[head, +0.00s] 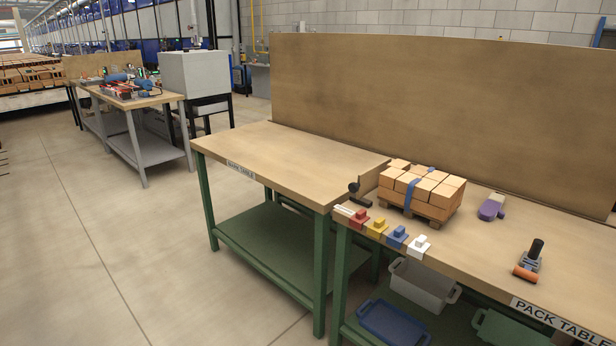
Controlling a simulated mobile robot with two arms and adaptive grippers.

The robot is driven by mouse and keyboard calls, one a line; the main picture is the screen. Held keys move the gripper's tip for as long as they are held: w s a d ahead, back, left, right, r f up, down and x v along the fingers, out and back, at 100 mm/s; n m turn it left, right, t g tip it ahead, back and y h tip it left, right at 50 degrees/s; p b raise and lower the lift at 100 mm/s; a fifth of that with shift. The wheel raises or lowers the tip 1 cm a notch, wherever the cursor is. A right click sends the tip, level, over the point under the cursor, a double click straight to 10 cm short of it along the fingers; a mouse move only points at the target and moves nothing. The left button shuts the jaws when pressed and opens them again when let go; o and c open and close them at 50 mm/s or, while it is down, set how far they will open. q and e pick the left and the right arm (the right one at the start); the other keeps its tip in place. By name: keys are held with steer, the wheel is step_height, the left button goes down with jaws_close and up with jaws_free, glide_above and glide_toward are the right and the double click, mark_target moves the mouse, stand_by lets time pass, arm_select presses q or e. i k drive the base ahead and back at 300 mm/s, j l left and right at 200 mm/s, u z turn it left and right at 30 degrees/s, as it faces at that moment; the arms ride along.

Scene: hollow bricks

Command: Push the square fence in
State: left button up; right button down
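No part is labelled as the square fence, and I cannot tell for sure which one it is. A low tan upright board (371,178) stands at the left end of the pack table (476,256). A black knobbed handle (358,192) is just left of that board, near the table's front. A small wooden pallet (407,211) stands right of the board and bears several orange hollow bricks (433,203). A blue strap (411,193) lies over the bricks. Neither of my grippers is in view.
Red (359,218), yellow (377,227), blue (396,237) and white (419,245) blocks line the pack table's front edge. A purple-grey tool (491,208) and an orange-black roller tool (529,262) lie to the right. The work table (290,158) is bare.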

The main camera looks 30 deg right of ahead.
mark_target(368, 181)
steer(key=i+j+z, duration=0.1)
steer(key=i+z, duration=0.2)
steer(key=i, duration=0.2)
steer(key=i+j+z, duration=0.3)
steer(key=i, duration=0.2)
steer(key=i+j+z, duration=0.3)
steer(key=i, duration=0.2)
